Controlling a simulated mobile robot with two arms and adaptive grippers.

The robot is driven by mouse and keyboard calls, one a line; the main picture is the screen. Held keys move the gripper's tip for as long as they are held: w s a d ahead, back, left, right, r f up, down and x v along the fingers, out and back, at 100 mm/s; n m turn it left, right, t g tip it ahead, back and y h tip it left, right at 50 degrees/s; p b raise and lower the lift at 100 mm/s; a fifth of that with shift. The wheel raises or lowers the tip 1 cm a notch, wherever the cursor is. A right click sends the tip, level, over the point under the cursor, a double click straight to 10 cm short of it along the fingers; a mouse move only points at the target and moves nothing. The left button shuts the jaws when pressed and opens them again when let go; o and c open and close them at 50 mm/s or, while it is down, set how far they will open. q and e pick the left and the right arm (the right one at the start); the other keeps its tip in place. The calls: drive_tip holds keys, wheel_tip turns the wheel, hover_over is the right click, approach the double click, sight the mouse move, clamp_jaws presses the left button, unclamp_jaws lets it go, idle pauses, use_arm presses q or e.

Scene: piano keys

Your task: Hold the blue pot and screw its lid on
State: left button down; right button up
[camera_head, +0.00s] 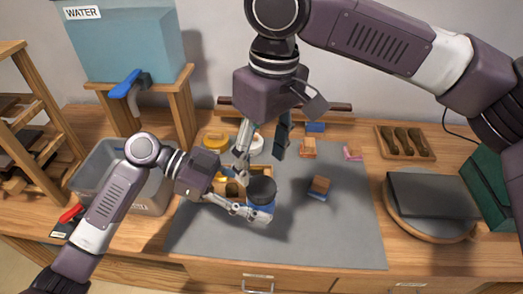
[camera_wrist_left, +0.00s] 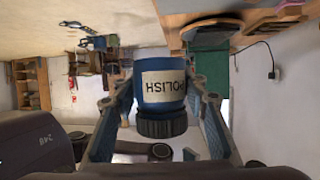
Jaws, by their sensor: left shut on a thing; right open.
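The blue pot (camera_head: 262,213) has a white label reading "POLISH" and stands at the middle of the grey mat. It also shows upside down in the left wrist view (camera_wrist_left: 151,91). My left gripper (camera_head: 252,212) is shut on the pot from the left, with a finger on each side. The dark ribbed lid (camera_head: 261,189) sits on top of the pot and shows in the left wrist view (camera_wrist_left: 162,124). I cannot tell how tightly it is seated. My right gripper (camera_head: 262,166) is open, pointing down just above the lid, with its fingers apart.
The grey mat (camera_head: 350,235) has free room in front and right. A grey bin (camera_head: 153,195), a blue water tank (camera_head: 130,45) and a round board (camera_head: 430,225) stand around.

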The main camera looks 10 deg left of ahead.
sight(261, 186)
drive_tip(key=n, duration=0.7)
drive_tip(key=shift+r, duration=0.2)
drive_tip(key=n, duration=0.6)
drive_tip(key=shift+r+n+h, duration=0.2)
drive_tip(key=shift+n+h, duration=0.1)
drive_tip(key=shift+n, duration=0.1)
drive_tip(key=n, duration=0.7)
drive_tip(key=shift+r, duration=0.2)
drive_tip(key=n, duration=0.5)
drive_tip(key=shift+r, duration=0.15)
drive_tip(key=shift+a+f, duration=0.1)
drive_tip(key=shift+f, duration=3.95)
